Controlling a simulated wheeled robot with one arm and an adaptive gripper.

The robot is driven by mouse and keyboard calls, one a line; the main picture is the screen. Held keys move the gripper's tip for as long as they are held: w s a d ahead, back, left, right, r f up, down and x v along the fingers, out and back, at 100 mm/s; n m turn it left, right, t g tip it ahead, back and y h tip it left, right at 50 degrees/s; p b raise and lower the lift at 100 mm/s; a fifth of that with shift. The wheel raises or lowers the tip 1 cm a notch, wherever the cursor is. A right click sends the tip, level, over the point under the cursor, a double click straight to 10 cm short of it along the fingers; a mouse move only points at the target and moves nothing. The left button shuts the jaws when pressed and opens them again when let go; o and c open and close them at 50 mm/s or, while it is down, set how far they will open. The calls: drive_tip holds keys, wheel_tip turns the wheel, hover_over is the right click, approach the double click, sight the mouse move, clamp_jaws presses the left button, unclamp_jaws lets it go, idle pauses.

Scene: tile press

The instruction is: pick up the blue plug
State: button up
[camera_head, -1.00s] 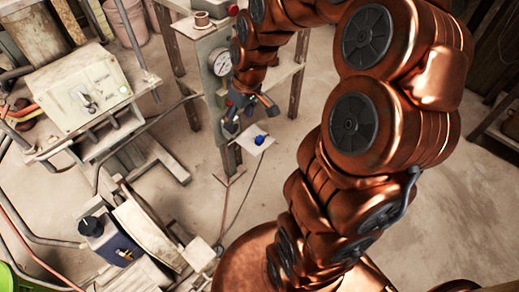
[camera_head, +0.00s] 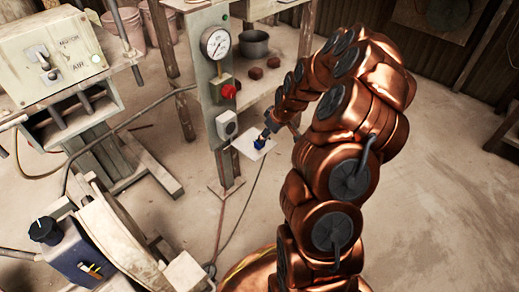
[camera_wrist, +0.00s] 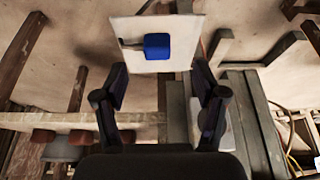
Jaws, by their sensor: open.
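The blue plug (camera_head: 260,143) sits on a small white plate (camera_head: 243,148) fixed to the front of the post. In the wrist view the blue plug (camera_wrist: 157,47) shows as a rounded block with a dark thin piece at its left, on the white plate (camera_wrist: 187,62). My gripper (camera_wrist: 160,74) is open and empty, one finger on each side of the picture's middle. The plug lies just beyond the fingertips, centred between them. In the head view my gripper (camera_head: 267,130) is close at the plug, and its fingers are hard to make out.
The post carries a pressure gauge (camera_head: 215,43), a red knob (camera_head: 229,91) and a grey switch box (camera_head: 227,125). Behind it a shelf holds a metal pot (camera_head: 254,43) and brown blocks. A blue box with a black knob (camera_head: 45,231) and a control box (camera_head: 47,58) stand left. Floor at right is clear.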

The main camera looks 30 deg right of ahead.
drive_tip(key=shift+w+b+x, duration=0.1)
drive_tip(key=shift+b+x, duration=0.75)
drive_tip(key=shift+x, duration=1.15)
drive_tip(key=shift+w+b+x, duration=0.15)
drive_tip(key=shift+b+x, duration=0.7)
drive_tip(key=shift+x, duration=1.1)
drive_tip(key=shift+d+r, duration=0.1)
drive_tip(key=shift+d, duration=0.05)
drive_tip(key=c, duration=1.2)
drive_tip(key=shift+r, duration=0.1)
drive_tip(key=shift+c, duration=0.2)
